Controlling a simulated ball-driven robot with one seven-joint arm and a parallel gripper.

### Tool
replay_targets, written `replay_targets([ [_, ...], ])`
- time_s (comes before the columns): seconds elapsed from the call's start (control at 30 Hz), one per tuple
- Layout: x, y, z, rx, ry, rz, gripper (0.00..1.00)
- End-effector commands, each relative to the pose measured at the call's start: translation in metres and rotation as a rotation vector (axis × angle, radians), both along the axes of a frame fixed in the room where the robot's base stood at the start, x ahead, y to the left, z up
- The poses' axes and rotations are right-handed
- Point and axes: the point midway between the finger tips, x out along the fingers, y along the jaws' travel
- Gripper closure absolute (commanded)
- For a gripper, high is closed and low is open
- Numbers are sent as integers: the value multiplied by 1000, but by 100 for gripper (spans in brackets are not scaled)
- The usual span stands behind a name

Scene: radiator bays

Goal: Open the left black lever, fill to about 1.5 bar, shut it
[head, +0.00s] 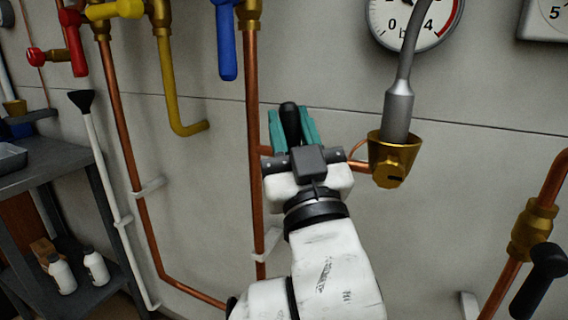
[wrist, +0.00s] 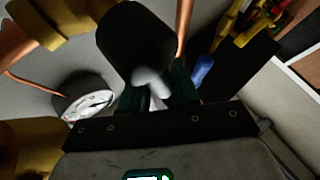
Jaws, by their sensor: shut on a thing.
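The left black lever (head: 291,122) stands up between the teal fingers of my gripper (head: 294,128) in the head view. My gripper is shut on it. In the wrist view the lever's black grip (wrist: 137,42) is large and close, with a pale stem running down between the fingers (wrist: 158,95). My gripper hides the valve body behind it. The round pressure gauge (head: 384,22) is cut by the top edge and crossed by a grey hose; its needle cannot be read. The gauge also shows in the wrist view (wrist: 82,98), dark and at a slant.
A brass fitting (head: 388,178) with the grey hose (head: 398,110) sits just right of my gripper. Another black lever (head: 540,280) is at the lower right. A blue lever (head: 227,45), red levers (head: 75,42) and copper pipes (head: 125,130) are to the left, above a grey shelf (head: 45,165).

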Motion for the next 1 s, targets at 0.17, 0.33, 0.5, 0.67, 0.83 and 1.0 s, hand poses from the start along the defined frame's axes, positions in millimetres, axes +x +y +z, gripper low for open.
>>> replay_targets([
  [0.17, -1, -3, -7, 60, -20, 1, 100],
  [0.33, -2, -6, -5, 100, -33, 0, 100],
  [0.5, -2, -8, -3, 119, -41, -1, 100],
  [0.67, -3, -8, -2, 127, -43, 0, 100],
  [0.83, -3, -8, -1, 128, -44, -1, 100],
  [1.0, -3, -9, -1, 128, -44, -1, 100],
])
